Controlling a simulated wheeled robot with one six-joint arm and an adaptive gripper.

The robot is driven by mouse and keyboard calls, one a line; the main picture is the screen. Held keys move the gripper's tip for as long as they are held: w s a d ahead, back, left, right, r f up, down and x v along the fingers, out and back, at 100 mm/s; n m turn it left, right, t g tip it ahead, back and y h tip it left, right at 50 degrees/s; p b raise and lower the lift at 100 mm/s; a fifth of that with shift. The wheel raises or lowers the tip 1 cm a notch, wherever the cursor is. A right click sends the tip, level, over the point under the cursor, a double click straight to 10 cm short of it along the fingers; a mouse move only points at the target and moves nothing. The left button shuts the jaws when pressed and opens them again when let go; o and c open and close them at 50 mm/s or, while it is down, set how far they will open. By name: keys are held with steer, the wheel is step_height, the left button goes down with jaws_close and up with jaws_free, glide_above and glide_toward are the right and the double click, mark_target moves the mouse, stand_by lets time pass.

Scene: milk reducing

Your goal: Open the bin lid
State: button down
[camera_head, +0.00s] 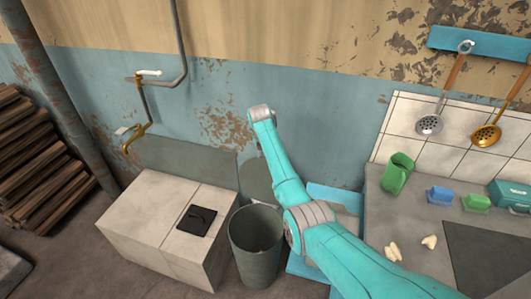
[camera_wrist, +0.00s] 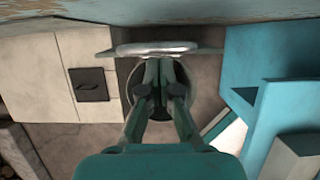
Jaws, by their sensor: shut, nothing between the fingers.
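The dark grey bin (camera_head: 257,250) stands on the floor beside a white tiled box, and its open top shows. Its lid (camera_head: 252,182) appears to stand raised behind it near the wall, partly hidden by my arm. In the wrist view the lid seems to be the pale edge (camera_wrist: 155,48) at the top, and the bin's round rim (camera_wrist: 131,88) lies under the fingers. My gripper (camera_wrist: 159,90) is shut and empty, over the bin in that view. Its fingers hide much of the bin's opening. In the head view my gripper is not visible.
The white tiled box (camera_head: 140,220), with a black hatch (camera_head: 196,220) on top, stands left of the bin. A blue unit (camera_wrist: 270,70) stands to the right. The counter (camera_head: 405,205) holds a green jug (camera_head: 397,174). Wood (camera_head: 40,160) is stacked far left.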

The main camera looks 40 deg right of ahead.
steer(key=shift+r, duration=0.1)
steer(key=v, duration=1.2)
